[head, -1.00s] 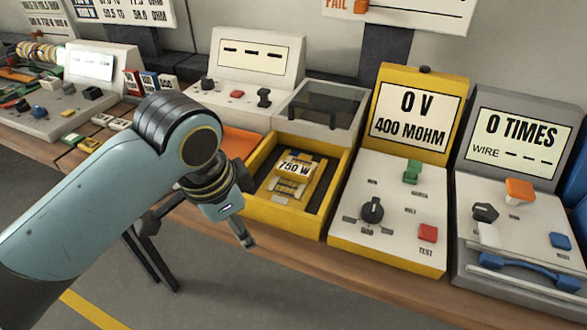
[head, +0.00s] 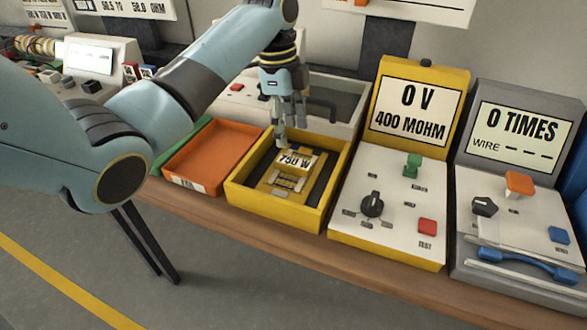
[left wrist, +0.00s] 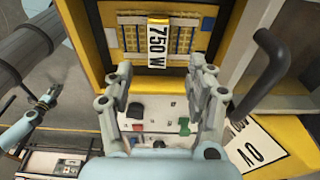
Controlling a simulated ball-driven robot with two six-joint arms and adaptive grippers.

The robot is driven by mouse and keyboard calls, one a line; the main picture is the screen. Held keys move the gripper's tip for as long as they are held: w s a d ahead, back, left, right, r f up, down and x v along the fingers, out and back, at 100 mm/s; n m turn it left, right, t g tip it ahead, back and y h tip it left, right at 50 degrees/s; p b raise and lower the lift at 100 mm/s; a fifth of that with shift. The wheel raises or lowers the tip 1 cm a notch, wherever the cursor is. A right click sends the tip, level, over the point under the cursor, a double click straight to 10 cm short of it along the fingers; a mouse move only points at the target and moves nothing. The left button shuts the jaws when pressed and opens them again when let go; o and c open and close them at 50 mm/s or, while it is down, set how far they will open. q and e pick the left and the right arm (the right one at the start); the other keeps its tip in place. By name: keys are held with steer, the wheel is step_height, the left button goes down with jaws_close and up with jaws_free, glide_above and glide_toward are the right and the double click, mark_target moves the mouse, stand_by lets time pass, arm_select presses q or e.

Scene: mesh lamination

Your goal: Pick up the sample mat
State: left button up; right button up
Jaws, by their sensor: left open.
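The sample mat (head: 285,183) lies flat inside a yellow tray (head: 283,217). It is yellow with pale patches and a raised white 750 W label. My left gripper (head: 290,135) is above the back part of the tray, fingers down, open and empty. In the left wrist view the mat (left wrist: 130,40) is at the top, and its label stands between and just beyond the parted fingertips of my left gripper (left wrist: 159,70). A small light-blue arm end, likely my right gripper (left wrist: 46,98), shows at the left of that view; its jaws are too small to judge.
An orange tray (head: 212,158) stands just left of the yellow tray. A yellow tester (head: 390,205) reading 0 V and 400 MOHM stands close on the right, with a grey TIMES counter (head: 515,220) beyond.

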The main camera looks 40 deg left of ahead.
mark_target(293, 161)
arm_select(q)
steer(key=f, duration=0.3)
steer(key=shift+d, duration=0.25)
steer(key=f, duration=0.5)
steer(key=shift+d+p, duration=0.3)
steer(key=shift+d, duration=0.1)
jaws_close()
